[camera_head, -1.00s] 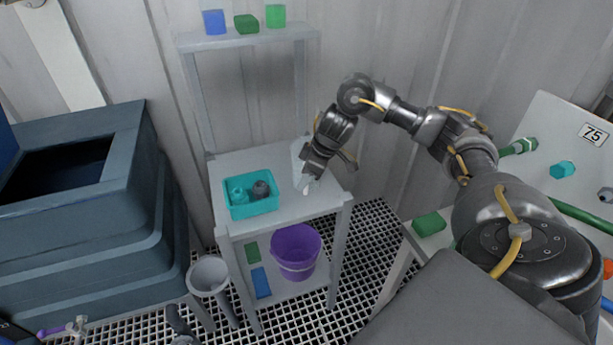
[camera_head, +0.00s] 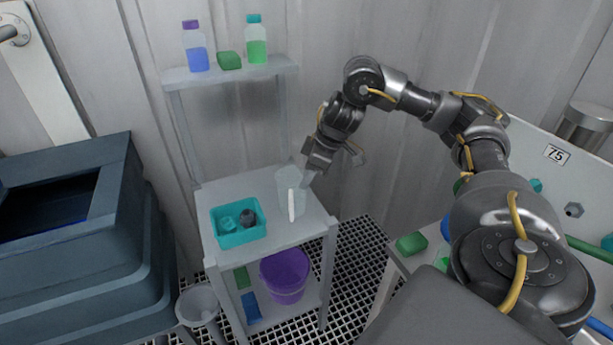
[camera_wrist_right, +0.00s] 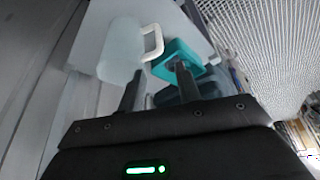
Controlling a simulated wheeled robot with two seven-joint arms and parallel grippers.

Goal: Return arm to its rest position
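My right arm reaches in from the right in the head view. Its gripper (camera_head: 312,176) is just right of a clear jug (camera_head: 284,182) with a white handle (camera_head: 291,204), which stands upright on the small table (camera_head: 262,178). In the right wrist view, the two fingers (camera_wrist_right: 160,82) are spread with nothing between them. The jug (camera_wrist_right: 120,50) and its white handle (camera_wrist_right: 152,42) show beyond the fingertips there. Any small gap between finger and jug is hard to judge. My left gripper is not in view.
A teal tray (camera_head: 240,238) with small items sits left of the jug. A shelf (camera_head: 232,74) above holds two bottles and a green block. A purple bucket (camera_head: 285,277) is on the lower shelf. A dark bin (camera_head: 75,215) stands left; a white panel (camera_head: 540,145) is at right.

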